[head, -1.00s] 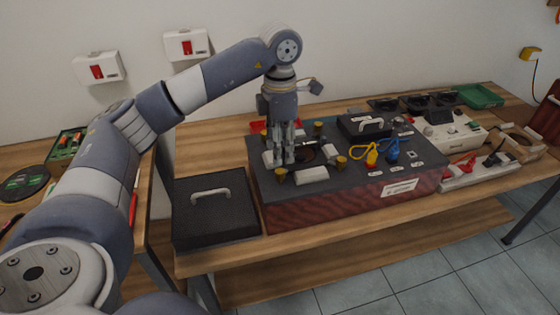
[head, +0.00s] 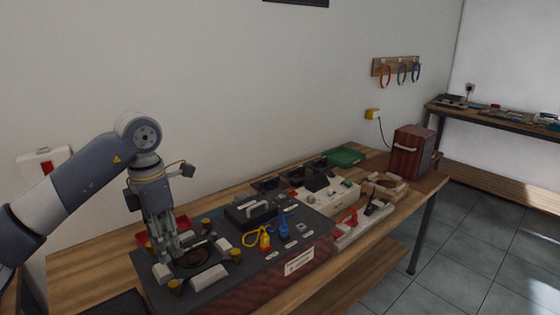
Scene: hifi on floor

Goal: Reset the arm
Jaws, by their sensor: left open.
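My left arm comes in from the left in the head view. My left gripper (head: 168,248) points down over the left part of a dark-topped hifi box (head: 300,234) with dark red sides. Its fingers are open, beside a round dark opening (head: 200,258) in the box top; whether they touch anything there I cannot tell. Brass-coloured knobs and pale blocks (head: 208,275) surround the opening. A black lid with a pale handle (head: 252,209) sits on the box top behind. My right gripper is not in view.
Yellow (head: 264,241) and blue (head: 284,226) plugs stand on the box. A white device (head: 328,197), a power strip (head: 364,224), a green tray (head: 344,156) and a dark red case (head: 412,152) stand further right on the wooden table. Floor at the right is clear.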

